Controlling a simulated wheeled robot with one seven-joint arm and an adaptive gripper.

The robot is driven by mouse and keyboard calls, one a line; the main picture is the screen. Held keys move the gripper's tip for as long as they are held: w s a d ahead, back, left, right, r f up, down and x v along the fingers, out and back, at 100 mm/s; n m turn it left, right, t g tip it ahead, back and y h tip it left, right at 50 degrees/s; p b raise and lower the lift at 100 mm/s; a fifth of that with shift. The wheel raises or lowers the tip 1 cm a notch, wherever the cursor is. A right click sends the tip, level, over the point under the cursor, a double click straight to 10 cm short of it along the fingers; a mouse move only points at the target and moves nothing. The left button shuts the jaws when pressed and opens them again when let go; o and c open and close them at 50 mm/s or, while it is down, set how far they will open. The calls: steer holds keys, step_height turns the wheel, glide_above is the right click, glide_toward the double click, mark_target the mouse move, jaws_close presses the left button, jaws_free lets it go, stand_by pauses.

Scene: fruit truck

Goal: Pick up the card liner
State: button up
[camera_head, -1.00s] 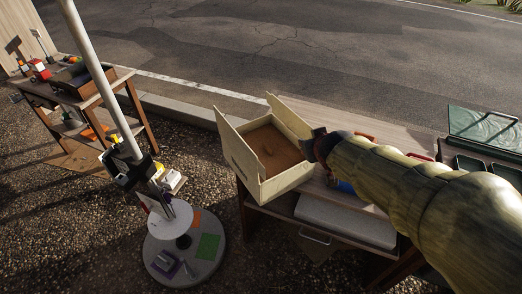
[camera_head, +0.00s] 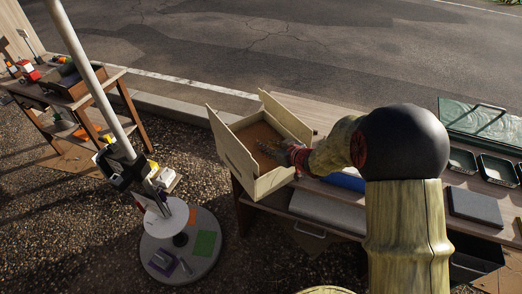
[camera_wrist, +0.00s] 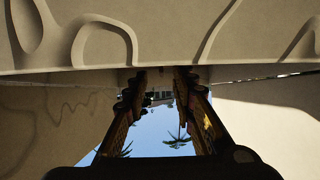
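A brown sheet, apparently the card liner (camera_head: 256,132), lies on the floor of an open cream box (camera_head: 240,158) on the table in the head view. My gripper (camera_head: 268,149) reaches into the box from the right, over the brown sheet. Its contact with the sheet cannot be told. In the wrist view my gripper (camera_wrist: 160,76) shows two dark fingers apart, with sky and palm trees between them and nothing held. A pale surface with raised curved shapes (camera_wrist: 170,40) fills the top of that view.
The box's raised flaps (camera_head: 284,116) stand close around my gripper. A green-lidded case (camera_head: 485,122) and dark trays (camera_head: 497,168) are at the right. A round-based stand with a pole (camera_head: 180,245) is at the left front, with shelves (camera_head: 75,100) beyond it.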

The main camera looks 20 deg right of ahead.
steer(key=b+x, duration=0.1)
steer(key=x, duration=0.2)
steer(key=shift+w+a, duration=0.2)
steer(key=shift+w, duration=0.05)
steer(key=shift+c, duration=1)
steer(key=c, duration=0.4)
jaws_close()
